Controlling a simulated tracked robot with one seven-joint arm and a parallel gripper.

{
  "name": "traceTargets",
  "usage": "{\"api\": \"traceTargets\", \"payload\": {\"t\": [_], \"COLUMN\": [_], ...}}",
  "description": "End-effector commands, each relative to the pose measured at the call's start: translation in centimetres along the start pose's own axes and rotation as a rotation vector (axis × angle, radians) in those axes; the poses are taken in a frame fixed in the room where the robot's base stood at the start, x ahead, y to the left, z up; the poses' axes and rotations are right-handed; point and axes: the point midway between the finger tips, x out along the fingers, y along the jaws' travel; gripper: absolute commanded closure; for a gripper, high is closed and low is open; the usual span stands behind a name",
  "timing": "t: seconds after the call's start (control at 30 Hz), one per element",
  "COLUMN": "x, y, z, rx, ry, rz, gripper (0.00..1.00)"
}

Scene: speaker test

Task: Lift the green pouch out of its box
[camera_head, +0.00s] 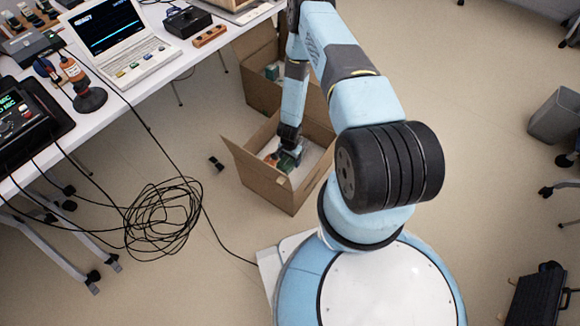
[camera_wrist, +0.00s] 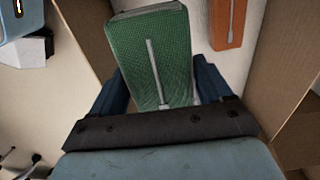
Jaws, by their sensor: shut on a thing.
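The green pouch (camera_wrist: 158,60) is a textured block with a pale strip down its face, in the middle of the wrist view. My gripper (camera_wrist: 160,95) has its dark blue fingers on either side of the pouch and is shut on it. In the head view my gripper (camera_head: 287,152) reaches down into the open cardboard box (camera_head: 270,187). The green pouch (camera_head: 290,160) shows there within the box opening, partly hidden by the gripper. I cannot tell whether it touches the box floor. An orange item (camera_wrist: 229,22) with a similar strip lies beside it in the box.
A second open cardboard box (camera_head: 262,92) stands just behind the first. A white table (camera_head: 130,95) with a laptop (camera_head: 118,45) is at left. A grey bin (camera_head: 556,115) stands far right. Floor at right is mostly clear.

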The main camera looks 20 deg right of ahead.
Motion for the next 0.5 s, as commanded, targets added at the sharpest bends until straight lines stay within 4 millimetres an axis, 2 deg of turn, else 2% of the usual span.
{"api": "traceTargets", "payload": {"t": [0.03,0.2,0.3,0.5], "x": [-1.5,-5.0,-6.3,-7.6], "y": [-0.1,0.2,0.3,0.5], "z": [-0.1,0.1,0.2,0.3], "rx": [-0.002,-0.001,-0.002,0.0], "ry": [0.001,0.001,0.001,0.001], "rz": [-0.001,0.0,0.001,0.002], "gripper": [0.52,0.52,0.52,0.52]}}
